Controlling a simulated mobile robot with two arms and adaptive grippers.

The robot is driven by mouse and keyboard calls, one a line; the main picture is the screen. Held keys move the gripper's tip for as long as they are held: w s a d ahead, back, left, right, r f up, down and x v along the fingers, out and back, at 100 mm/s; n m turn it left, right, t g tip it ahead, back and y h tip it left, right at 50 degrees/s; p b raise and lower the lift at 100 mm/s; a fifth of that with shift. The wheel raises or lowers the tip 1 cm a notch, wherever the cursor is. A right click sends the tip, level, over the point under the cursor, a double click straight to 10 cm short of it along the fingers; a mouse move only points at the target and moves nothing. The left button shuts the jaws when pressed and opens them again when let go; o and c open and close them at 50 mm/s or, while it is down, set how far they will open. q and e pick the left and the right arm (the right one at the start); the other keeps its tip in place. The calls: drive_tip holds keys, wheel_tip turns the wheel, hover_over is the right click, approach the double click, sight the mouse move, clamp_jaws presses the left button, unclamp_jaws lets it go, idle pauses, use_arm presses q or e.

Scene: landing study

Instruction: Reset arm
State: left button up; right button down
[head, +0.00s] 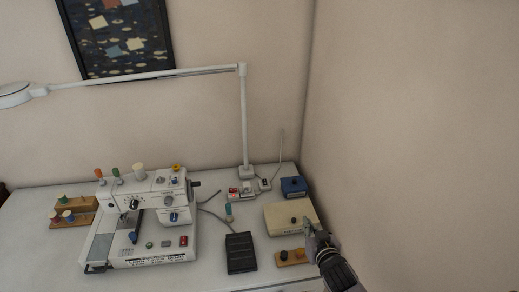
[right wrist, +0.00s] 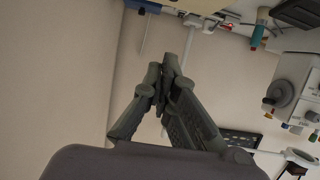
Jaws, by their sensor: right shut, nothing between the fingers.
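My right gripper (head: 308,226) comes in from the lower right in the head view. Its fingertips are at the right side of a cream box (head: 280,221) with a dark knob; I cannot tell whether they touch it. In the right wrist view the gripper (right wrist: 163,80) has its fingers closed together with nothing between them. My left gripper is not in view.
A white sewing machine (head: 150,215) stands on the white table (head: 215,270). A black pedal (head: 240,253), a blue box (head: 293,187) and a small wooden holder (head: 293,258) are near the cream box. A lamp (head: 244,120) rises behind; a wall stands close on the right.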

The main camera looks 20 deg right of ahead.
drive_tip(key=s+a+n+g+y, duration=0.2)
drive_tip(key=s+a+g, duration=0.3)
drive_tip(key=s+a, duration=0.5)
drive_tip(key=s+a+n+g+y, duration=0.1)
drive_tip(key=s+a+n+g, duration=0.3)
drive_tip(key=s, duration=1)
wheel_tip(320, 180, down, 29)
drive_tip(key=s+a+m+g+b, duration=0.1)
drive_tip(key=g+b, duration=0.2)
drive_tip(key=s+d+f+b, duration=0.2)
drive_tip(key=s+f, duration=1.5)
drive_tip(key=f, duration=0.1)
drive_tip(key=shift+d+f+g, duration=0.25)
drive_tip(key=shift+d+g, duration=0.15)
drive_tip(key=shift+s, duration=0.1)
